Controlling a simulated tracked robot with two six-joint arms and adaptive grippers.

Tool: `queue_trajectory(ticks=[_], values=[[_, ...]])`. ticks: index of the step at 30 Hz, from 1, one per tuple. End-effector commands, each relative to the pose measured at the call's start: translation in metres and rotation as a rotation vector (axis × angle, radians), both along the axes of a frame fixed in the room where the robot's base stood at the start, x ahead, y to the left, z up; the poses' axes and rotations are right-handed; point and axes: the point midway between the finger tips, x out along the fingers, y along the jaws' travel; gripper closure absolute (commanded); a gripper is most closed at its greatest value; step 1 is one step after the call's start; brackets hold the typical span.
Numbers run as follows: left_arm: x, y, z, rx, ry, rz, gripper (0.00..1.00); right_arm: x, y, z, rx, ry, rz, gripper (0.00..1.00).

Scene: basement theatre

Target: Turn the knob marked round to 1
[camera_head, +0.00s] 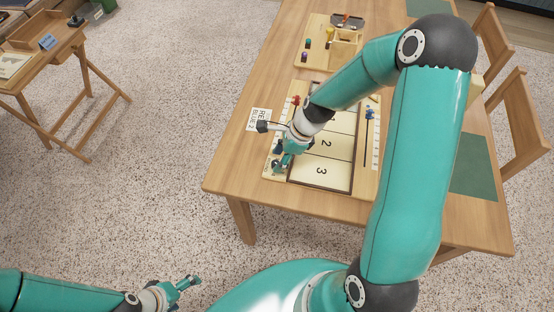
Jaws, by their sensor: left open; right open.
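A wooden board (367,185) lies on the table, with large panels; the figures 2 and 3 can be read on two of them. A small round dark thing, perhaps the knob (275,166), shows at the board's near left corner, partly hidden by my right gripper (281,163). Its mark and setting are too small to read. My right gripper is open and points down over that corner; I cannot tell whether it touches the knob. My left gripper (188,284) is open and empty, low over the floor at the bottom left, well away from the table.
A card (258,120) reading RED 2, BLUE 2 lies left of the board. Red pieces (296,100) and blue pieces (369,113) stand on its sides. A wooden tray (315,57) lies farther back. Chairs stand at right; a side table (62,52) stands at left. My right arm covers much of the table.

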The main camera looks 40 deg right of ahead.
Motion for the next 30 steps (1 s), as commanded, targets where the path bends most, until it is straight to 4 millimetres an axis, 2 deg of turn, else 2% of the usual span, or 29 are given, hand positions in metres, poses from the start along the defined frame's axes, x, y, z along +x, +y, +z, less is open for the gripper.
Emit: queue_trajectory(ticks=[1,6,15,17,24,30], values=[[0.0,0.0,-0.001,0.0,0.0,0.0,0.12,0.001,0.003,-0.007,0.001,0.002,0.002,0.49],[0.0,0.0,-0.002,0.0,0.0,0.0,0.12,0.004,0.006,-0.017,0.0,0.0,0.001,0.49],[0.0,0.0,-0.002,0.0,0.0,0.0,0.12,0.005,0.007,-0.018,0.0,-0.001,0.002,0.49],[0.0,0.0,-0.002,0.0,0.0,0.0,0.12,0.005,0.007,-0.018,0.0,-0.001,0.002,0.58],[0.0,0.0,-0.002,0.0,0.0,0.0,0.12,0.005,0.007,-0.018,-0.001,-0.001,0.003,0.98],[0.0,0.0,-0.002,0.0,0.0,0.0,0.12,0.005,0.007,-0.018,-0.001,-0.001,0.007,1.0]])
